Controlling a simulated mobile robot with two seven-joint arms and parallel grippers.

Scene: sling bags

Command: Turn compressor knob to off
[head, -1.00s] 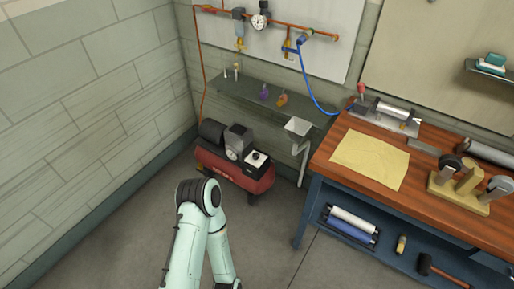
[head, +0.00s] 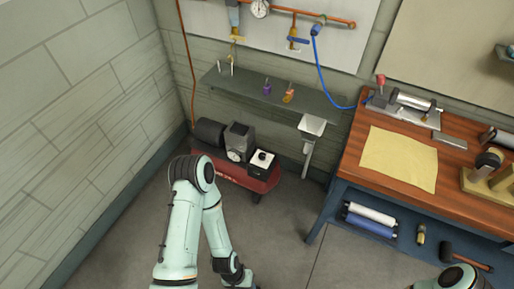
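The red compressor (head: 238,174) stands on the floor in the corner, against the back wall under a grey shelf. Its black knob (head: 261,155) sits on top of a white-topped box at the compressor's right end. The knob's setting is too small to read. A round gauge (head: 235,155) faces forward beside it. My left arm rises in front of the compressor and bends down to the floor area at its front; its gripper is not in view. Part of my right arm shows at the bottom right edge, and its gripper is not in view.
A wooden workbench (head: 352,185) with a yellow cloth (head: 388,158) stands to the right. The floor (head: 285,240) before the compressor is clear.

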